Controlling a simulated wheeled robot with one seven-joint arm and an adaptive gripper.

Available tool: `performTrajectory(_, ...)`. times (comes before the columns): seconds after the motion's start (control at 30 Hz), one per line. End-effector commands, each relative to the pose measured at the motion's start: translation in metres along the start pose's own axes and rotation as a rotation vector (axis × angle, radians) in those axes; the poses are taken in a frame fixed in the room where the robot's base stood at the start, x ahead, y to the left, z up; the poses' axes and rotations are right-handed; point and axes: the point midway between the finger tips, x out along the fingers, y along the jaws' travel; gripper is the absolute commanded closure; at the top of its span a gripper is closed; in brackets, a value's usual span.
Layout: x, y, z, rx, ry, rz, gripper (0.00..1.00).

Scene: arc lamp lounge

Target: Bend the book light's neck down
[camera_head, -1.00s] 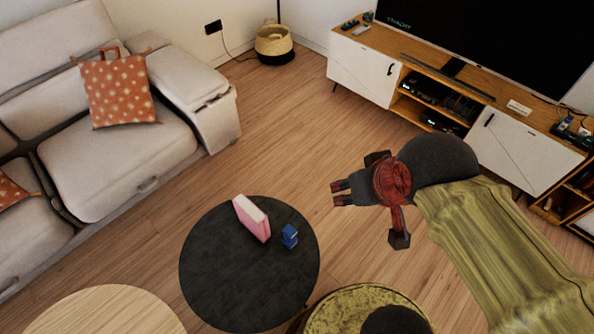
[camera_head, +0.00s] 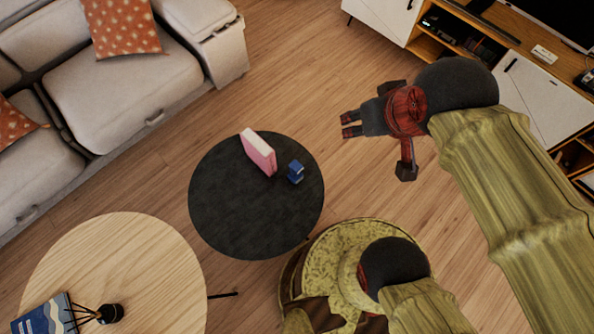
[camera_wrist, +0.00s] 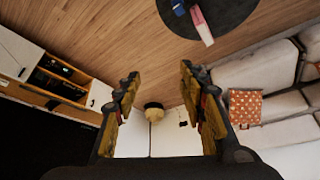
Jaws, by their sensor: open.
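A small dark blue object (camera_head: 296,172) stands on the round black table (camera_head: 240,225), to the right of an upright pink and white book (camera_head: 260,152). It may be the book light, but it is too small to make out a neck. The book also shows at the top of the wrist view (camera_wrist: 202,25). My gripper (camera_head: 351,124) is above the floor, to the right of and beyond the black table, apart from both objects. In the wrist view my gripper (camera_wrist: 158,78) has its fingers spread wide with nothing between them.
A round wooden table (camera_head: 120,250) at lower left holds a blue book (camera_head: 42,314) and a black jar with sticks (camera_head: 109,313). A light sofa (camera_head: 125,90) is at left, a TV cabinet (camera_head: 535,95) at right. Wood floor between is clear.

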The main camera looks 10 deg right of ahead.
Motion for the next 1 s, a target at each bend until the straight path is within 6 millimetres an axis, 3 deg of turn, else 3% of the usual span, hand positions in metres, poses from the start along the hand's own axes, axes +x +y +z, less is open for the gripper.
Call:
performTrajectory(0.57, 0.005, -0.003, 0.001, -0.011, -0.018, -0.006, 0.58)
performTrajectory(0.67, 0.022, -0.007, 0.007, -0.022, -0.080, -0.011, 0.58)
performTrajectory(1.0, 0.108, -0.024, 0.024, -0.077, -0.384, -0.024, 0.58)
